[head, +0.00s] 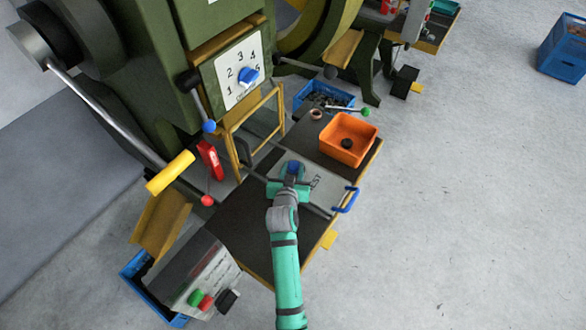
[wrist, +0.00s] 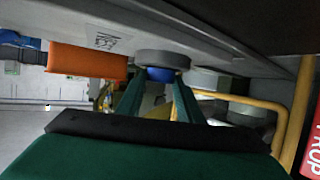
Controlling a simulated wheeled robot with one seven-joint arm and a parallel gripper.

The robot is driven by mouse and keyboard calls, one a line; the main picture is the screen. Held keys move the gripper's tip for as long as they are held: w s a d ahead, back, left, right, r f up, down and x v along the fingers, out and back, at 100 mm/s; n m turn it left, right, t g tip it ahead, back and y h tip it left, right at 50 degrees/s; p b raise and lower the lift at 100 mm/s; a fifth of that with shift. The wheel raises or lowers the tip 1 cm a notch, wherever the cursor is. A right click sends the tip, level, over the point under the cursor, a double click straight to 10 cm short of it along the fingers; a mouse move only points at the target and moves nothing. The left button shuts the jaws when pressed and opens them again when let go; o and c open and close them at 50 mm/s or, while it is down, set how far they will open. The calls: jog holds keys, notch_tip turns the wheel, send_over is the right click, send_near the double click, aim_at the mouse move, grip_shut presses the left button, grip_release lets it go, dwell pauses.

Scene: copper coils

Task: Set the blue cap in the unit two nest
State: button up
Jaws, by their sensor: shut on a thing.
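The blue cap (head: 294,166) is at the tip of my gripper (head: 292,174), over the grey plate on the table. In the wrist view the cap (wrist: 161,75) sits between the two green fingertips (wrist: 158,84), which are shut on it. A round grey disc or ring (wrist: 163,57) lies against the cap there; I cannot tell whether they are joined. The grey plate (head: 325,193) carries dark lettering, partly hidden by my gripper. I cannot make out which nest is unit two, and the spot under the cap is hidden.
An orange bin (head: 348,128) with a dark round piece (head: 347,143) stands behind right of the plate. A blue handle (head: 346,200) is at the plate's right edge. The green press (head: 150,70), with its yellow guard frame (head: 262,120) and levers, is close on the left.

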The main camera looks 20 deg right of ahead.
jog(key=shift+f, duration=0.4)
